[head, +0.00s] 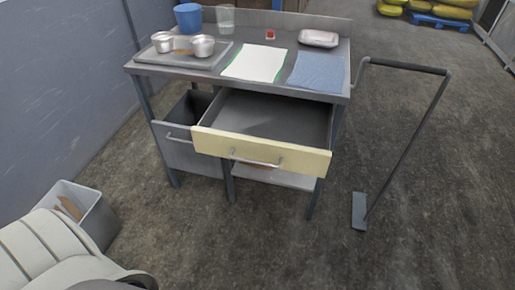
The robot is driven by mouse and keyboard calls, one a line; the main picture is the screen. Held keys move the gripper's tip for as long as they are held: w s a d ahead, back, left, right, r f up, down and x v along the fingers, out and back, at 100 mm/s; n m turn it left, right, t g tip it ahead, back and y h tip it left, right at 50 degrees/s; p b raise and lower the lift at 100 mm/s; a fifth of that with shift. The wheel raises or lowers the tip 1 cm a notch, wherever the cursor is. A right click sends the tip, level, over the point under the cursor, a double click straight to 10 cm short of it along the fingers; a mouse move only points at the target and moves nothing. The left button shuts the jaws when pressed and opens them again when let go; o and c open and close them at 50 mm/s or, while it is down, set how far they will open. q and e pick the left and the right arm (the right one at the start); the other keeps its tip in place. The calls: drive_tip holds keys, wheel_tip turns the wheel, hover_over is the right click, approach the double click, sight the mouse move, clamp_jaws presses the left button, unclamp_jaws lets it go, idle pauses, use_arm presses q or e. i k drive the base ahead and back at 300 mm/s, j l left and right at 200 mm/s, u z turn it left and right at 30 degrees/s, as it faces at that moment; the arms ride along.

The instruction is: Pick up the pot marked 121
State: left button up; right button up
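I cannot read any number on either, so I cannot tell which is marked 121. Neither of my grippers shows in the head view.
The bench drawer (262,150) is pulled open toward me and looks empty. A blue cup (188,18), clear glass (225,17), white cloth (254,63), blue cloth (318,71) and wrapped package (318,38) share the top. A bin (95,215) stands lower left.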

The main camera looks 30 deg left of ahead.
sight(202, 46)
drive_tip(key=u, duration=1.3)
drive_tip(key=i+j+z, duration=0.2)
drive_tip(key=i+j, duration=0.2)
drive_tip(key=i+j+z, duration=0.15)
drive_tip(key=i+j, duration=0.2)
drive_tip(key=j, duration=0.25)
